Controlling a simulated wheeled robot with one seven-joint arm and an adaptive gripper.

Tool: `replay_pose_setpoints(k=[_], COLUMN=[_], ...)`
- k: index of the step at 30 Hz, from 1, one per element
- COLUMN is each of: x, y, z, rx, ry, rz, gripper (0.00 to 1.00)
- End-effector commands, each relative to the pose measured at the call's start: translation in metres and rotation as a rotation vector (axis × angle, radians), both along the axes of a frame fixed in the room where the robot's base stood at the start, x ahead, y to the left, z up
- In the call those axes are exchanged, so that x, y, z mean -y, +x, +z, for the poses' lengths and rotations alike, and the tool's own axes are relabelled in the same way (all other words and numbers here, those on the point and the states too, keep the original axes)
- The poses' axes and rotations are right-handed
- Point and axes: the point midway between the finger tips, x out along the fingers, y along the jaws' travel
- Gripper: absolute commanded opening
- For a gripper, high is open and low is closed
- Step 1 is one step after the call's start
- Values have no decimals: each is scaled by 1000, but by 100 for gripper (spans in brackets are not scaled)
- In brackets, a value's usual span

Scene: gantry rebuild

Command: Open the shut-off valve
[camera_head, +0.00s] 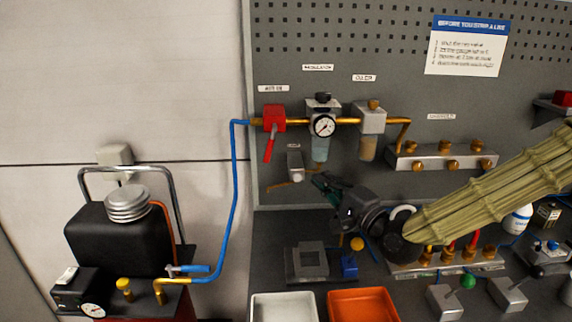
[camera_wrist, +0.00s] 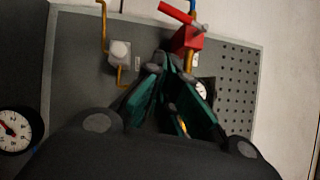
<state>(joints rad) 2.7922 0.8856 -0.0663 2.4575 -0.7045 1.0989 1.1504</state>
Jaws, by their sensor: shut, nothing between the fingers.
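A red valve block (camera_head: 275,113) sits on the grey pegboard where the blue hose meets the brass pipe. Its red lever (camera_head: 269,150) hangs down, tilted slightly, across the line of the pipe. In the wrist view the red block (camera_wrist: 187,40) and the lever (camera_wrist: 177,13) show beyond the fingertips. My gripper (camera_head: 317,182) is to the right of and below the lever, apart from it in the head view. Its dark green fingers (camera_wrist: 168,62) are shut with nothing held. The wrist view does not make clear the gap in depth between fingertips and block.
A regulator with a gauge (camera_head: 323,125) and an oiler (camera_head: 368,118) stand right of the valve. A small grey part (camera_head: 294,164) is near my fingers. The blue hose (camera_head: 234,190) runs down to the black tank (camera_head: 115,240). White (camera_head: 284,296) and orange (camera_head: 362,294) trays lie below.

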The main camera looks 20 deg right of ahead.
Motion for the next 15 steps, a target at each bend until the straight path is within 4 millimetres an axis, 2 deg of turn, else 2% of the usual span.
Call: replay_pose_setpoints(k=[6,15], x=[0,-3], y=[-3,8], z=[-2,1], rx=[-22,-27], ry=[115,123], rz=[31,35], gripper=[0,0])
